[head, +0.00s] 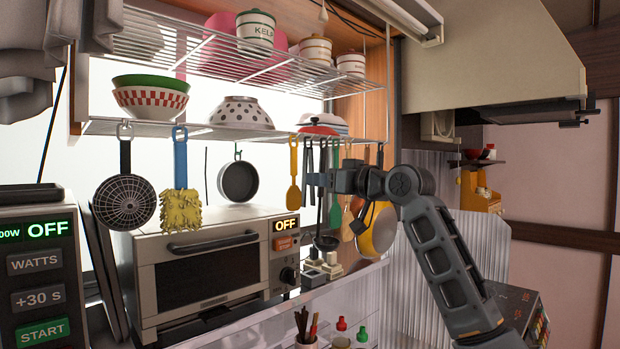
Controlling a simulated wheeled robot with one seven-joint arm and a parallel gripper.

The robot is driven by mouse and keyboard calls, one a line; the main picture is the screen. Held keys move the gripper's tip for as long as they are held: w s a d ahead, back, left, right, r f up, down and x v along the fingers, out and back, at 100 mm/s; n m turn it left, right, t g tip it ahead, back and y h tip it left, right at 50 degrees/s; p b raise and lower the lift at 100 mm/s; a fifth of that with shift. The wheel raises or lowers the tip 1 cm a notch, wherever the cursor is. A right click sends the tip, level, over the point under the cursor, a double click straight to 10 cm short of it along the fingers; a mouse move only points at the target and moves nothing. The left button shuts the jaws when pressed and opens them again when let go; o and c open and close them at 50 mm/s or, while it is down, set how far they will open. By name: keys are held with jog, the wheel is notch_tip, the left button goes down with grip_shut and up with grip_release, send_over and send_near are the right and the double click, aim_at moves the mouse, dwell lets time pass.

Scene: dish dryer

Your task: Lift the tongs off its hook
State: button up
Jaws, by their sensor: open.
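Several utensils hang from hooks under the lower wire shelf. A thin dark pair of handles (309,158) hangs just right of the yellow spoon (294,178); it looks like the tongs, but I cannot tell for certain. My gripper (318,179) is open, its fingers pointing left among the hanging utensils at about the height of these dark handles.
A black ladle (325,241) and a green spatula (336,214) hang close by, partly behind my gripper. A yellow pan (380,233) hangs to the right. A toaster oven (205,270) stands below left. A small pan (238,181) hangs left of the spoon.

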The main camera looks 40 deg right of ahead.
aim_at(303, 172)
jog(key=w+p, duration=0.1)
jog(key=w, duration=0.1)
jog(key=w+r+p, duration=0.1)
jog(key=w, duration=0.5)
jog(key=shift+d+r+p, duration=0.15)
jog(key=shift+d+p, duration=0.15)
jog(key=shift+p, duration=0.1)
jog(key=c, duration=0.7)
jog(key=shift+r, duration=0.1)
